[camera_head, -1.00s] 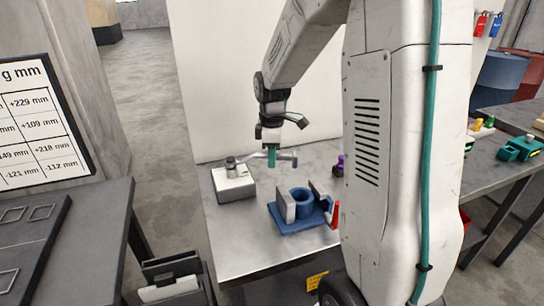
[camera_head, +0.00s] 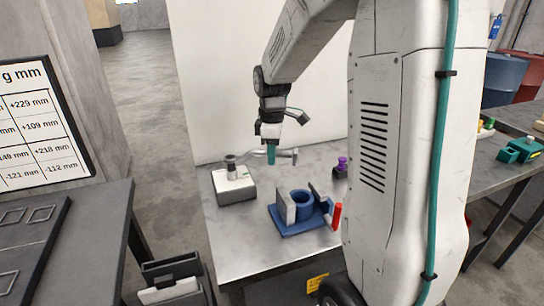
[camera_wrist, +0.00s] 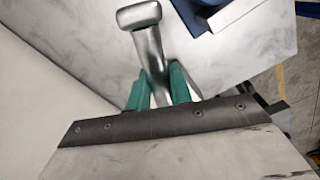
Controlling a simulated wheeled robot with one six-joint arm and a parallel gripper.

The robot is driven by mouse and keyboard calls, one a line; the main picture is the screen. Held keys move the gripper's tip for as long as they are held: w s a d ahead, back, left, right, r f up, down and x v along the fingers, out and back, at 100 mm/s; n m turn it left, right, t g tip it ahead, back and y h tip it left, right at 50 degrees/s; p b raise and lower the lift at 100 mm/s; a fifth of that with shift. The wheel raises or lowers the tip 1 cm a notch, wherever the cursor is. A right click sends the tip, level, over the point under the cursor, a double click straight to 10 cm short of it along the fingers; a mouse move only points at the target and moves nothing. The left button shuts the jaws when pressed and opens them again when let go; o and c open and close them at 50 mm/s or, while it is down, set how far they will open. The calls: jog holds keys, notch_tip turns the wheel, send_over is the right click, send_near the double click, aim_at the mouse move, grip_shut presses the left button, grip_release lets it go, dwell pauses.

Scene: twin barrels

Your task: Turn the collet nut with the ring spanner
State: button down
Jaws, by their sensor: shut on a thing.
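My gripper (camera_head: 271,154) is above the far left part of the table, with green fingertips shut on the silver spanner (camera_head: 287,154). The spanner lies roughly level and sticks out on both sides of the fingers. In the wrist view the fingers (camera_wrist: 158,88) pinch the spanner's handle (camera_wrist: 152,55), and its wide, blunt end shows at the top. The other end is hidden there. A grey upright cylinder, which looks like the collet nut (camera_head: 231,162), stands on a white-topped grey block (camera_head: 236,190), left of my gripper. Whether the spanner's left end touches it I cannot tell.
A blue fixture (camera_head: 301,197) with grey upright plates stands in front of my gripper, a red object (camera_head: 337,216) beside it. A purple-topped item (camera_head: 341,167) stands farther right. A white panel (camera_head: 270,80) rises behind the table. The table's front left is clear.

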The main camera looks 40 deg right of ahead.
jog(key=shift+r, duration=2.5)
